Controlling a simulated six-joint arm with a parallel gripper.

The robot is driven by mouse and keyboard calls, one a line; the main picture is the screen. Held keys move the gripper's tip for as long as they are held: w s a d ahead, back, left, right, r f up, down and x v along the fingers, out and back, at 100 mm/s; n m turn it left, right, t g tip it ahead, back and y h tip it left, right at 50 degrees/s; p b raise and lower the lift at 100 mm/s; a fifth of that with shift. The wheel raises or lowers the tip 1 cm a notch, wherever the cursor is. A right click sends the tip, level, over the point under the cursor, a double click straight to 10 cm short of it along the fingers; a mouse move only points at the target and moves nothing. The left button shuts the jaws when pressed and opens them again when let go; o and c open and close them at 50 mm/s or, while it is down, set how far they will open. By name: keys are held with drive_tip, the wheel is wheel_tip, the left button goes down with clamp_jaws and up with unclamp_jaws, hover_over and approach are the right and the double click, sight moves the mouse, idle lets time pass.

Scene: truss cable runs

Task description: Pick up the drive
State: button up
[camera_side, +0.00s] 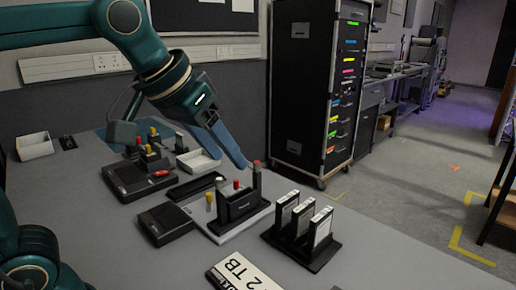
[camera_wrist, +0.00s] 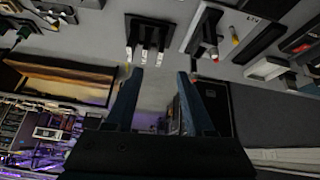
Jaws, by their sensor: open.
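Three upright drives, black with pale label faces, stand side by side in a black rack (camera_side: 276,240) at the front right of the table. They are the left drive (camera_side: 284,211), the middle drive (camera_side: 303,217) and the right drive (camera_side: 320,227). In the wrist view the rack (camera_wrist: 148,25) shows at the top, with three pale drive ends (camera_wrist: 144,56) below it. My gripper (camera_side: 234,158) has blue fingers and is open and empty. It is above the table, up and left of the drives. In the wrist view my gripper (camera_wrist: 160,72) spans below the rack, apart from the drives.
A black holder (camera_side: 238,208) with coloured pegs on a pale base stands left of the rack. Dark boxes (camera_side: 167,223), a white tray (camera_side: 199,162) and a printed card (camera_side: 241,272) lie around. A tall black cabinet (camera_side: 305,85) stands behind.

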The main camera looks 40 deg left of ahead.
drive_tip(key=w+d, duration=0.2)
drive_tip(key=w, duration=0.4)
drive_tip(key=m+g, duration=0.1)
drive_tip(key=g, duration=0.1)
approach(319, 217)
drive_tip(key=x, duration=0.6)
drive_tip(key=shift+w+f, duration=0.1)
drive_tip(key=shift+f, duration=0.25)
drive_tip(key=shift+x, duration=2.9)
drive_tip(key=shift+r, duration=0.1)
clamp_jaws()
